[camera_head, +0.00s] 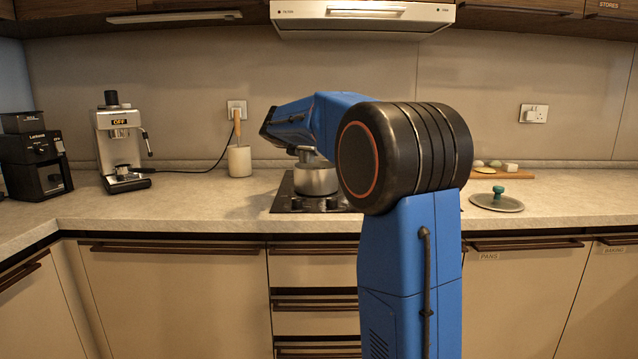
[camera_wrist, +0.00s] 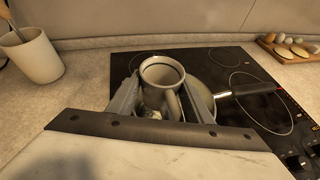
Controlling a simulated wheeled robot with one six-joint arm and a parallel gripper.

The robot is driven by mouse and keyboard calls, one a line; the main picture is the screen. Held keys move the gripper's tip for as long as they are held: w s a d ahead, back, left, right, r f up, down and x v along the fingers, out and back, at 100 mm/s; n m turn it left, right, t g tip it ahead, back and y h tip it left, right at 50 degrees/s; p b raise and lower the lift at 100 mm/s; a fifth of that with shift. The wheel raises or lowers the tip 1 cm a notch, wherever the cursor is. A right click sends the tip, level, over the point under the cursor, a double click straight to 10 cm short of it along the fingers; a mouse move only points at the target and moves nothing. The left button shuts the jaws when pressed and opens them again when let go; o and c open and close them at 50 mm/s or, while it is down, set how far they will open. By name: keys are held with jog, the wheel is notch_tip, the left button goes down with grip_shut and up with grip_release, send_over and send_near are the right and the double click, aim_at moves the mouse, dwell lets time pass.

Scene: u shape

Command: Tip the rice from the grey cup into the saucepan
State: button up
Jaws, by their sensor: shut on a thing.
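The grey cup (camera_wrist: 161,72) is between the two fingers of my gripper (camera_wrist: 162,92) in the wrist view, its round mouth facing the camera. My gripper is shut on it. The saucepan (camera_head: 316,181) stands on the hob in the head view, below the end of my arm. In the wrist view the cup and fingers hide most of the saucepan; part of its rim and its dark handle (camera_wrist: 252,89) show to the right. The cup appears to be over or very near the saucepan. I cannot make out the rice.
The black hob (camera_head: 283,200) lies around the saucepan. A utensil crock (camera_head: 239,160), an espresso machine (camera_head: 121,140) and a grinder (camera_head: 38,160) stand to the left. A lid with a green knob (camera_head: 496,203) and a chopping board (camera_head: 495,173) lie to the right.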

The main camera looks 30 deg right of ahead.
dwell(0.3)
jog(key=w+a+r, duration=0.1)
jog(key=a+r, duration=0.1)
jog(key=a, duration=0.1)
jog(key=w+a+r, duration=0.1)
jog(key=shift+w+a, duration=0.15)
jog(key=shift+w, duration=0.2)
dwell(1.1)
